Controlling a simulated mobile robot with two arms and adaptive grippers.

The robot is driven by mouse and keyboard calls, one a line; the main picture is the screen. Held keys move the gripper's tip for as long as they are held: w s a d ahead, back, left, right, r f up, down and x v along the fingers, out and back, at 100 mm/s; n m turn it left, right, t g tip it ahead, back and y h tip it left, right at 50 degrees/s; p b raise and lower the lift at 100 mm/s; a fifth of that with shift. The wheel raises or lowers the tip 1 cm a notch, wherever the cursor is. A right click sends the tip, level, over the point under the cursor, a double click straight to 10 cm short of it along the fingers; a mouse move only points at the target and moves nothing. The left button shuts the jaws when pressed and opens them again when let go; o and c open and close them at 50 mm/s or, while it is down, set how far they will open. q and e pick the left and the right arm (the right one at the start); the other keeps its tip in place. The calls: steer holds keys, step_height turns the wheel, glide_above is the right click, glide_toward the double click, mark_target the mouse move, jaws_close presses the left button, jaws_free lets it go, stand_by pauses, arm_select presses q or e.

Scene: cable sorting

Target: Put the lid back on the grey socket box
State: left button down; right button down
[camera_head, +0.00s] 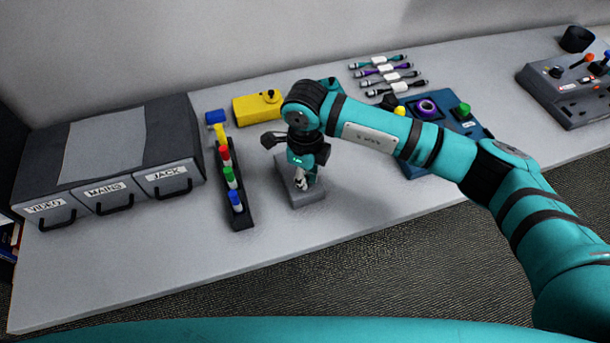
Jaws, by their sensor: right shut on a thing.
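The grey socket box (308,197) sits on the table near the middle of the camera_head view, directly under my right gripper. My right gripper (303,186) points down and is shut at the top of the box, on what looks like the box's lid. The lid and the box are the same grey, so I cannot tell where one ends or whether the lid is seated. My wrist hides part of the box's top. My left gripper is not in view.
A black rack (241,213) of coloured plugs stands close left of the box. A blue panel (415,171) lies to the right, partly behind my arm. Drawers (106,197) stand far left. The front table is clear.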

steer(key=c, duration=0.8)
jaws_free()
steer(key=shift+r, duration=0.15)
steer(key=shift+r+p, duration=1.5)
steer(key=shift+r, duration=1.85)
steer(key=shift+c, duration=0.4)
jaws_close()
steer(key=shift+f, duration=0.15)
